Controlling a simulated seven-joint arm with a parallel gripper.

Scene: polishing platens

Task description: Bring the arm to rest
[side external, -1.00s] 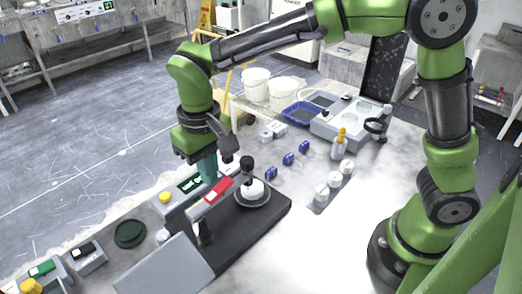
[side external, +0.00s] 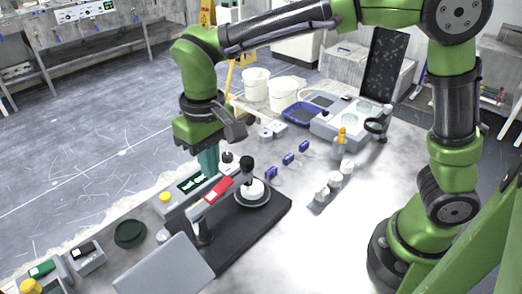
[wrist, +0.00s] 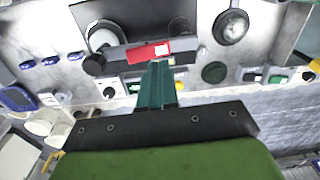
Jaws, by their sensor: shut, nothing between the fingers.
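My gripper (side external: 208,162) hangs above the back edge of the bench, beside the polishing machine, its teal fingers pointing down. In the wrist view its teal fingers (wrist: 157,85) are together with nothing between them. The polishing machine, with a dark base (side external: 262,222), a platen (side external: 252,200) and an arm with a red part (side external: 217,190), stands just in front of the gripper. The red part also shows in the wrist view (wrist: 147,52), just beyond the fingertips. Whether the fingers clear the machine's back panel in height is hard to tell.
Several blue clips (side external: 288,159) and a rack of white-capped bottles (side external: 334,180) stand to the right. A grey two-well unit (side external: 350,127) and a blue tray (side external: 301,113) lie farther back. A dark green disc (side external: 130,234) lies left. The front right bench is bare.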

